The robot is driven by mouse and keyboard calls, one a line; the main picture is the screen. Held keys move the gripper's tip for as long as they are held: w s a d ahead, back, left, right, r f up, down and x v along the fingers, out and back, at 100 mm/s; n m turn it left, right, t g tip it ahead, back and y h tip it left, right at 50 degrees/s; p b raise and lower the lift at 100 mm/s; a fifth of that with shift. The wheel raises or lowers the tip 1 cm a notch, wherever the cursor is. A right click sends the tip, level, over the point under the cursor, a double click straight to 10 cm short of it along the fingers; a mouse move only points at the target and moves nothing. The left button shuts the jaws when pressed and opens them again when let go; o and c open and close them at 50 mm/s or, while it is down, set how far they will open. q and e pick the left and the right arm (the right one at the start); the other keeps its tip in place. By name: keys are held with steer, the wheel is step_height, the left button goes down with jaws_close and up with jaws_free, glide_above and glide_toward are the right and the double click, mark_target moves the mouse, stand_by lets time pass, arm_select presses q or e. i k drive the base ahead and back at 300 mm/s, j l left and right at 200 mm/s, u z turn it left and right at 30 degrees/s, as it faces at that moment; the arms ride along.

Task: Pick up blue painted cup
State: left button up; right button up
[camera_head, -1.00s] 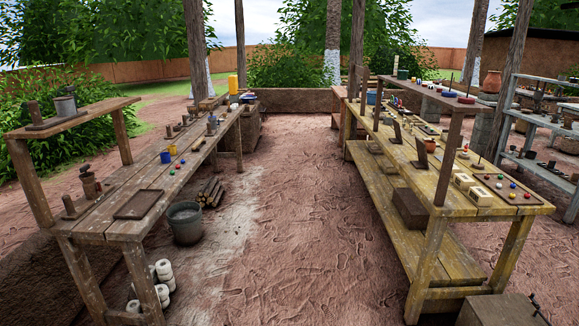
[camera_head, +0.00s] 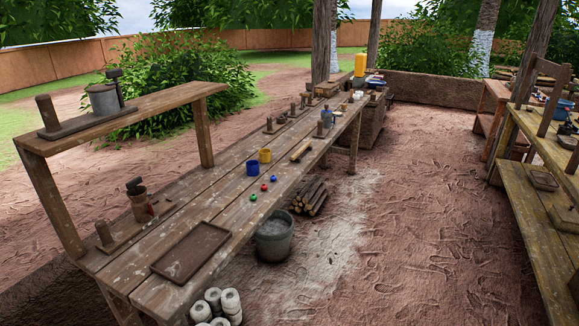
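A small blue cup (camera_head: 252,168) stands upright on the left wooden workbench (camera_head: 145,262), around the middle of its length. A yellow cup (camera_head: 265,155) stands just behind it, close by. Three small balls, red (camera_head: 264,187), blue (camera_head: 273,178) and green (camera_head: 253,198), lie in front of the blue cup. Neither of my grippers shows in the head view.
A flat brown tray (camera_head: 190,252) lies at the bench's near end. A raised shelf (camera_head: 150,105) with a metal pot (camera_head: 102,99) stands over its left side. A metal bucket (camera_head: 273,240) and firewood (camera_head: 309,196) sit on the ground beside it. The dirt aisle (camera_head: 400,220) is clear.

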mark_target(252, 165)
steer(key=i+u, duration=0.15)
steer(key=i, duration=0.15)
steer(key=u, duration=0.35)
steer(key=i+l+u, duration=0.4)
steer(key=l+u, duration=0.15)
steer(key=i+l+u, duration=0.3)
steer(key=k+l, duration=0.05)
steer(key=k, duration=0.05)
